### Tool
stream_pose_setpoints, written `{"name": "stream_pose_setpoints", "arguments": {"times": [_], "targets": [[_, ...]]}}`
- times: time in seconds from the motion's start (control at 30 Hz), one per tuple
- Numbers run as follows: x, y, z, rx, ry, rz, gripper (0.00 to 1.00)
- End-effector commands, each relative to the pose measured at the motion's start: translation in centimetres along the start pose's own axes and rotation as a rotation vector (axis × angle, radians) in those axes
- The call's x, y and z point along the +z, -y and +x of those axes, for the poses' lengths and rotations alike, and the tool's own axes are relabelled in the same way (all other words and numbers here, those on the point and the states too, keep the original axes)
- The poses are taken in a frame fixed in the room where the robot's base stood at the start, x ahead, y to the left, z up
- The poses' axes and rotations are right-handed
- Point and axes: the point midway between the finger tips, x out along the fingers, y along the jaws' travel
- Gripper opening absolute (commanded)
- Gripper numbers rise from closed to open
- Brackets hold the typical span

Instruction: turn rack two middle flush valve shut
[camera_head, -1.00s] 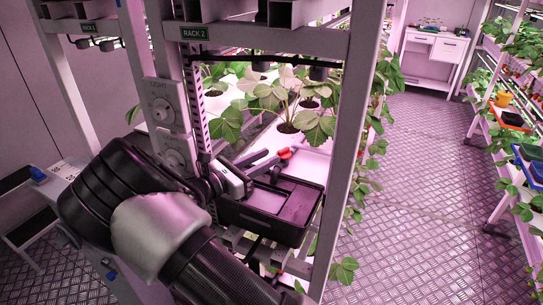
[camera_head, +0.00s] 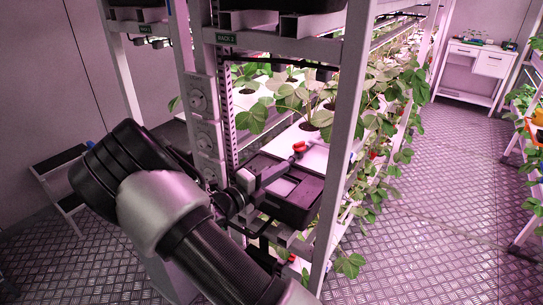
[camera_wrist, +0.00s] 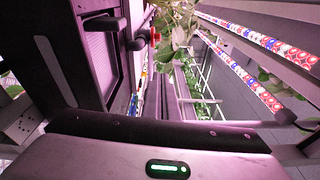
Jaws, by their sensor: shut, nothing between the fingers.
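A small red part (camera_head: 299,147), which looks like a valve handle, is just beyond the fingertips, above the tray's back edge. I see no clear contact between them. A red part on a dark pipe fitting (camera_wrist: 152,36) also shows in the wrist view, at the upper middle. I cannot tell its exact handle angle.
Strawberry plants (camera_head: 290,97) hang behind. The aisle floor (camera_head: 450,170) at right is clear.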

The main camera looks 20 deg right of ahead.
Motion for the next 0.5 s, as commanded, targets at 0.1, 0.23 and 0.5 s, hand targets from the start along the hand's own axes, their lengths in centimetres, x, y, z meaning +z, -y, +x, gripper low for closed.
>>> {"name": "stream_pose_setpoints", "arguments": {"times": [0.1, 0.23, 0.5], "targets": [[-0.7, 0.1, 0.7, 0.003, -0.005, -0.095, 0.00], [-0.8, 0.0, 1.6, 0.002, -0.007, -0.114, 0.00], [-0.9, 0.1, 6.8, 0.000, -0.009, -0.110, 0.00]]}}
